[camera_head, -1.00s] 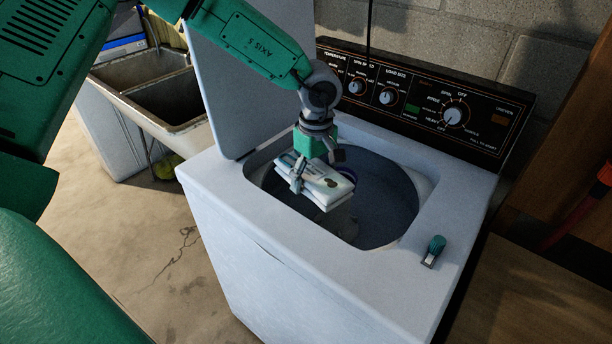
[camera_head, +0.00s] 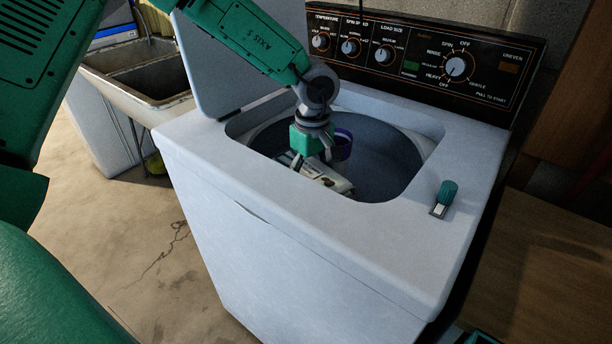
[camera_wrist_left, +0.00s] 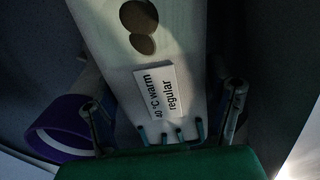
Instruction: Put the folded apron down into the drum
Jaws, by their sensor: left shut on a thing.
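My left gripper (camera_head: 312,160) reaches down through the open top of the white washing machine (camera_head: 290,215). It is shut on the folded apron (camera_head: 334,181), a pale, thick bundle partly hidden below the front rim of the opening. The drum (camera_head: 385,160) is dark grey-blue inside. Whether the apron touches its bottom cannot be seen. My right gripper is not in view.
A purple-rimmed round object (camera_head: 342,143) is inside the drum beside my gripper; it also shows in the left wrist view (camera_wrist_left: 62,140). The raised lid (camera_head: 235,60) stands left of the opening. A small green-capped item (camera_head: 445,197) lies on the right top. A sink (camera_head: 140,80) stands left.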

